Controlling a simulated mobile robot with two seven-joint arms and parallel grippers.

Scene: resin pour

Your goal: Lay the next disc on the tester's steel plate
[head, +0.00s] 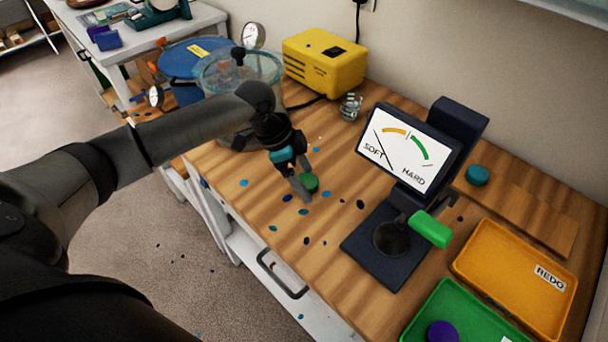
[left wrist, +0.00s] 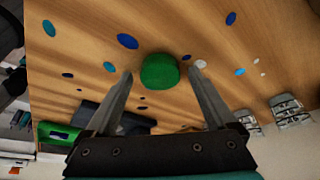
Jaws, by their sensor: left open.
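A green disc (head: 311,182) lies on the wooden bench, left of the tester. My left gripper (head: 303,188) is open right at the disc. In the left wrist view the disc (left wrist: 160,72) shows between the two spread fingertips (left wrist: 163,74), with a gap on each side. The tester (head: 405,150) is dark with a SOFT–HARD dial, its needle toward SOFT. Its round steel plate (head: 391,238) sits on the dark base, and I see no disc on it. A green handle (head: 430,229) juts out above the plate's right side. My right gripper is not in view.
A teal disc (head: 477,175) sits on a wooden board behind the tester. An orange REDO tray (head: 490,290) and a green tray (head: 425,315) with a purple disc (head: 442,332) stand at right.

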